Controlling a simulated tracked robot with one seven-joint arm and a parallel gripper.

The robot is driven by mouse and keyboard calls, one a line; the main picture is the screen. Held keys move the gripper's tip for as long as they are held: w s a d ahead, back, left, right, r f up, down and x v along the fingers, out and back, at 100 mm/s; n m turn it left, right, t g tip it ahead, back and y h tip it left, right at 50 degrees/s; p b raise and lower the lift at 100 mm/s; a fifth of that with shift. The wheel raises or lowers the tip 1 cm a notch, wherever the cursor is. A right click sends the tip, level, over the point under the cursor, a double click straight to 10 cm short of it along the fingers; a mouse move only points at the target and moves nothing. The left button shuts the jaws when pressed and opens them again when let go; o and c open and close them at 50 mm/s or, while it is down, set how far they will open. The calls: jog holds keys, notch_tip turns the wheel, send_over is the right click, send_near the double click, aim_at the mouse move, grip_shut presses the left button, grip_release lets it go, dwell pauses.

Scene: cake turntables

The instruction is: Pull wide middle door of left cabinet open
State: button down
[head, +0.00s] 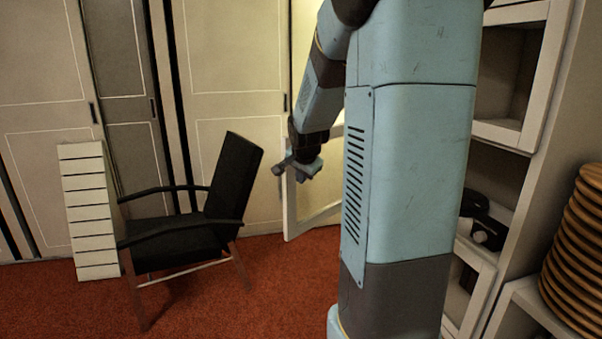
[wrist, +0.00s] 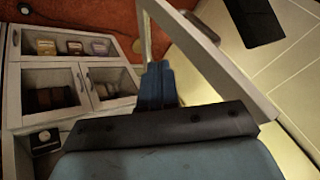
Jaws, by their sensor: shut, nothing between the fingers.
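A white-framed door (head: 291,208) stands swung out in the head view, behind and beside my gripper (head: 286,170). My column hides its right part, so its hinge side and cabinet cannot be seen there. In the wrist view, the pale frame of this door (wrist: 215,68) runs diagonally just beyond my gripper (wrist: 155,70). My gripper is shut and empty, close to the frame; I cannot tell whether they touch. A white cabinet (wrist: 57,117) with glazed doors and dark handles is at the left of the wrist view.
A black armchair (head: 185,225) stands on the red carpet (head: 260,285), left of my gripper. A slatted white panel (head: 90,210) leans by the tall wall doors (head: 235,100). White shelving (head: 535,170) and stacked wooden discs (head: 580,230) are at right.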

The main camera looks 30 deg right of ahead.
aim_at(291, 188)
jog(key=shift+w+d+f, duration=0.1)
jog(key=shift+w+f, duration=0.65)
jog(key=shift+w, duration=0.4)
jog(key=shift+w+d+f, duration=0.1)
jog(key=shift+w+f, duration=0.7)
jog(key=shift+w, duration=0.4)
jog(key=shift+w+f, duration=0.75)
jog(key=shift+w, duration=0.4)
jog(key=shift+w, duration=0.1)
